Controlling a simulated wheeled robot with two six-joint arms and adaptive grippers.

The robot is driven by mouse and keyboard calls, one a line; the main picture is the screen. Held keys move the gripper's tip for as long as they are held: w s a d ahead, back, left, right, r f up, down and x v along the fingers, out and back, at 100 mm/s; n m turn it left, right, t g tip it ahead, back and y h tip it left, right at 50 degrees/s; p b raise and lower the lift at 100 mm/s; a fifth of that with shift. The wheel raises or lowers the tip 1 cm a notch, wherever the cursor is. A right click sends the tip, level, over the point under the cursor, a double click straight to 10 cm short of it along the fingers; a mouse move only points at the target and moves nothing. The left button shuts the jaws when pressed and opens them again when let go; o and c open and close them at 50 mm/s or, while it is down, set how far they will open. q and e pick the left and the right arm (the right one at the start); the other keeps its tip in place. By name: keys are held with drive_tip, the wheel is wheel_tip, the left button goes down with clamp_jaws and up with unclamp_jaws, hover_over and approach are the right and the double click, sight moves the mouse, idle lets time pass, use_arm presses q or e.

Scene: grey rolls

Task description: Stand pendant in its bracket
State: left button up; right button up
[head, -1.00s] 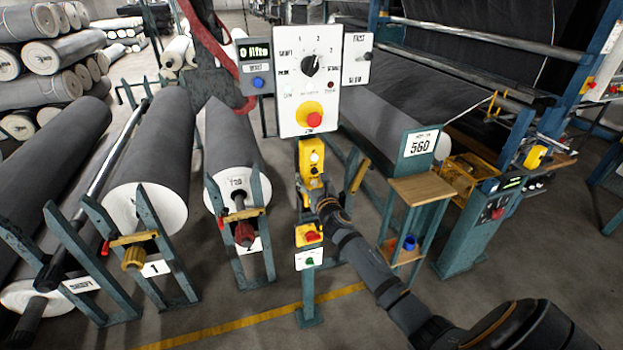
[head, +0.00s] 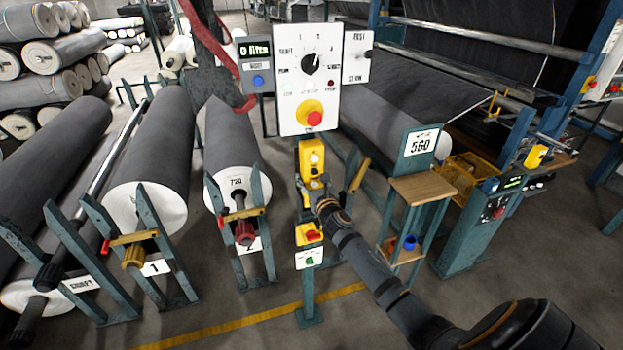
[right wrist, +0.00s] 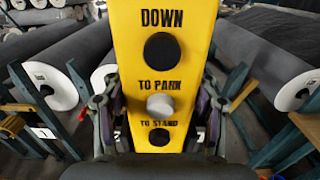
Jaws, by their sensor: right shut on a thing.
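The yellow pendant (head: 312,155) hangs upright in front of the teal post, just under the white control panel. My right gripper (head: 316,188) is at its lower part. In the right wrist view the pendant (right wrist: 160,60) fills the middle, with dark round buttons, a grey one and the words DOWN, TO PARK and TO STAND. The fingers of my right gripper (right wrist: 158,112) are shut on its two sides. I cannot make out the bracket clearly; the pendant and gripper cover that part of the post. My left gripper is not in view.
The white panel (head: 309,75) with a dial and a red button stands above. A yellow box (head: 308,234) with a red button is lower on the post. Large grey rolls (head: 150,165) lie on stands at left. A small wooden shelf (head: 420,187) stands at right.

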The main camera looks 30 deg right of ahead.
drive_tip(key=shift+f+b, duration=0.8)
drive_tip(key=shift+f, duration=0.25)
drive_tip(key=o, duration=1.8)
drive_tip(key=shift+f, duration=0.15)
drive_tip(key=v, duration=1.2)
